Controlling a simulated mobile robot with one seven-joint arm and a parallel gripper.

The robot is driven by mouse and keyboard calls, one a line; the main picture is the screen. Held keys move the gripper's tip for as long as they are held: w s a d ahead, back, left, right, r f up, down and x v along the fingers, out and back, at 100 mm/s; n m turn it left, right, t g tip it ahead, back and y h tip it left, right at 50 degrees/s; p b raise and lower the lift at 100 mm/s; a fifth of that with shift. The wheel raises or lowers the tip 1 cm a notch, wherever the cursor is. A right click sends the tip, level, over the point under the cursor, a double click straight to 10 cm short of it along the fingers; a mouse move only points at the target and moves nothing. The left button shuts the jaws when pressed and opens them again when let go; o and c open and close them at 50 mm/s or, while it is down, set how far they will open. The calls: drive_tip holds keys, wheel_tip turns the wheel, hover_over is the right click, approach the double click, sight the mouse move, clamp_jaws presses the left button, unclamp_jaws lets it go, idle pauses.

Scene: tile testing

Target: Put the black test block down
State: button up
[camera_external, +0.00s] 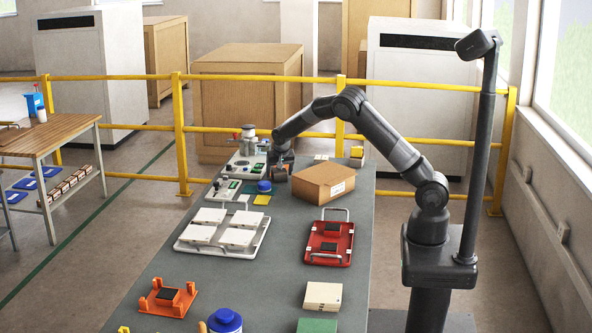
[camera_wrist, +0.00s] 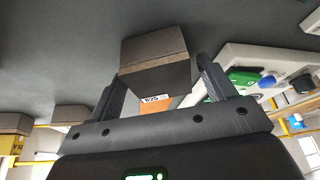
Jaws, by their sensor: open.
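My gripper (camera_external: 280,170) is over the far part of the grey table, left of the cardboard box. In the wrist view my gripper (camera_wrist: 162,98) is open, with a finger on each side of a block (camera_wrist: 155,50). The block has a black face, grey-brown faces and an orange label; I take it to be the black test block. It seems to rest on the table, though the view is steep and its contact is unclear. In the external view it is mostly hidden by my gripper.
The table (camera_external: 275,235) holds a white tray (camera_external: 197,253) of pale tiles, a red tray (camera_external: 312,257) with dark blocks, and an orange fixture (camera_external: 158,306). A cardboard box (camera_external: 318,184) stands close right of my gripper. White test devices (camera_external: 222,190) stand left of it.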

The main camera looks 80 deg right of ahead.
drive_tip(key=shift+r, duration=0.35)
drive_tip(key=v, duration=1.2)
drive_tip(key=s+a+r+n+t+y, duration=0.2)
drive_tip(key=s+a+r+n, duration=0.1)
drive_tip(key=s+a+r, duration=0.5)
drive_tip(key=s+a+r+n+t+y, duration=0.1)
drive_tip(key=s+a+n, duration=0.4)
drive_tip(key=s+a, duration=0.6)
drive_tip(key=s+a+r+n+t+y, duration=0.1)
drive_tip(key=s+a+n, duration=0.4)
drive_tip(key=s+a, duration=0.6)
drive_tip(key=s, duration=0.5)
drive_tip(key=shift+s+n, duration=0.2)
drive_tip(key=shift+n, duration=0.1)
